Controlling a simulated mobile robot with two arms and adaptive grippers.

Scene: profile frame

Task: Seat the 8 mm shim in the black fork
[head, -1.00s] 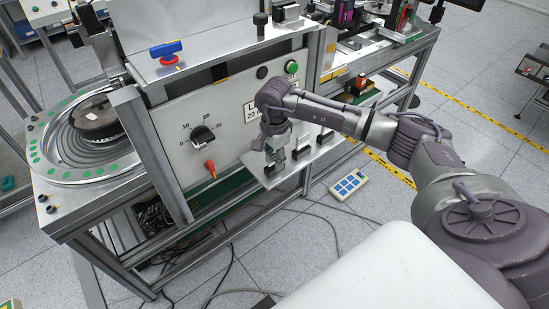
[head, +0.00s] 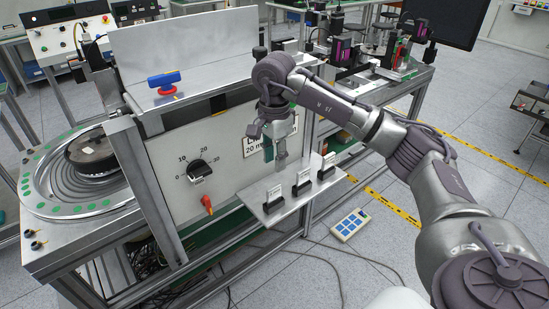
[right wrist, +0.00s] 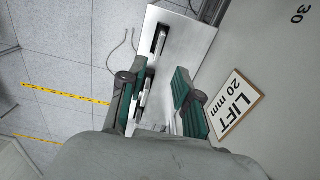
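Several upright plates stand in black holders on a metal shelf (head: 255,209) at the machine's front. In the head view they are the near plate (head: 275,193), the middle plate (head: 303,179) and the far plate (head: 328,161). I cannot read which is the 8 mm shim. My right gripper (head: 280,162) hangs fingers down just above the shelf, near the near plate. In the right wrist view the gripper (right wrist: 155,88) has its green-padded fingers apart, with no plate clearly held. I cannot make out the black fork. My left gripper is not in view.
The machine's front panel (head: 228,160) stands close beside the gripper, with a black dial (head: 198,170) and a red knob (head: 207,204). A LIFT 20 mm label (right wrist: 235,103) shows beside the fingers. A keypad (head: 350,224) lies on the floor below.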

